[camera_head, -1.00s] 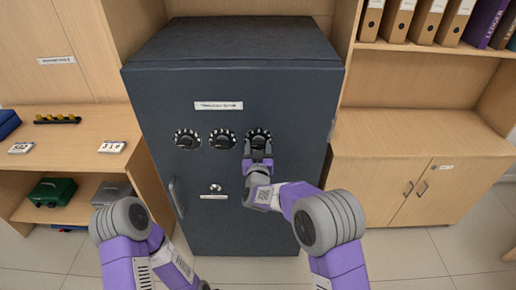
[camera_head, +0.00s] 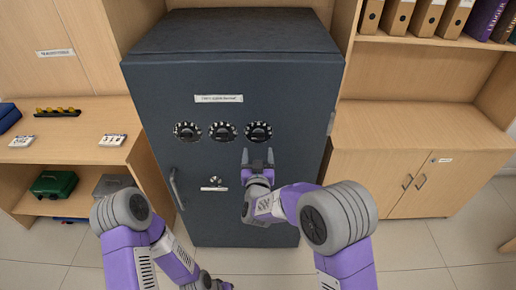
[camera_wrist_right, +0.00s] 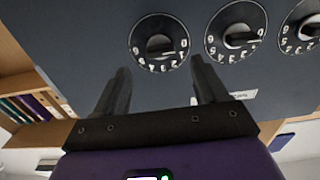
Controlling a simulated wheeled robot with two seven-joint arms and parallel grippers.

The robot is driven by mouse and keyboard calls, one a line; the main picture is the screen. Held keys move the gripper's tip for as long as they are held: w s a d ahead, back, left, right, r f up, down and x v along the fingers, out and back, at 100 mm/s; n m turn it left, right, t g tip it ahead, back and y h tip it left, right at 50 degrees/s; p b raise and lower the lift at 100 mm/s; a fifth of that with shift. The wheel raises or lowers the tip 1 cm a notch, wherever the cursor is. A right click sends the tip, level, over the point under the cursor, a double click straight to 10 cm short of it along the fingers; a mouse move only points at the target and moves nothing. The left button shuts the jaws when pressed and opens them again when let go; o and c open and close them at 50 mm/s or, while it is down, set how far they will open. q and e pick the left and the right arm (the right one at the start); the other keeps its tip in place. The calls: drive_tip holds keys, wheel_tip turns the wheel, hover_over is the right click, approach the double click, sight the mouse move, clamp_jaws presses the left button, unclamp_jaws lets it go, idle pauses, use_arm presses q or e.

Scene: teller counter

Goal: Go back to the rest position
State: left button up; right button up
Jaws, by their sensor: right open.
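My right gripper (camera_head: 258,158) is open and empty in front of the dark grey safe (camera_head: 240,85), just below its rightmost dial (camera_head: 258,132). In the right wrist view its two fingers (camera_wrist_right: 160,85) stand apart with nothing between them, and that dial (camera_wrist_right: 159,43) shows beyond them. My left arm comes in at the lower left of the head view. Its gripper is low near the bottom edge, and only a small part shows, so its jaws cannot be made out.
The safe has two more dials, a keyhole plate (camera_head: 214,184) and a handle (camera_head: 177,188). A wooden cabinet (camera_head: 420,130) stands at the right, with binders above. A shelf desk (camera_head: 75,140) at the left holds a green box (camera_head: 54,184). Floor is free in front.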

drive_tip(key=shift+s, duration=0.2)
idle(0.3)
drive_tip(key=s+d+f+g, duration=0.3)
drive_tip(key=f, duration=0.4)
drive_tip(key=s+d+f+g+y, duration=0.1)
drive_tip(key=s+d+f+g, duration=0.15)
drive_tip(key=f, duration=0.55)
drive_tip(key=s+d+f+g, duration=0.2)
drive_tip(key=s+f, duration=0.1)
drive_tip(key=f, duration=0.4)
drive_tip(key=s+d+f+m+g+y, duration=0.1)
drive_tip(key=s+f+g, duration=0.4)
drive_tip(key=s, duration=0.7)
drive_tip(key=s+d+f+m+g+y, duration=0.1)
drive_tip(key=s+f+g, duration=0.4)
drive_tip(key=s, duration=0.7)
drive_tip(key=shift+s+d+f+m+y+p, duration=0.35)
drive_tip(key=shift+f+y, duration=0.25)
drive_tip(key=shift+f, duration=0.2)
drive_tip(key=shift+a, duration=0.1)
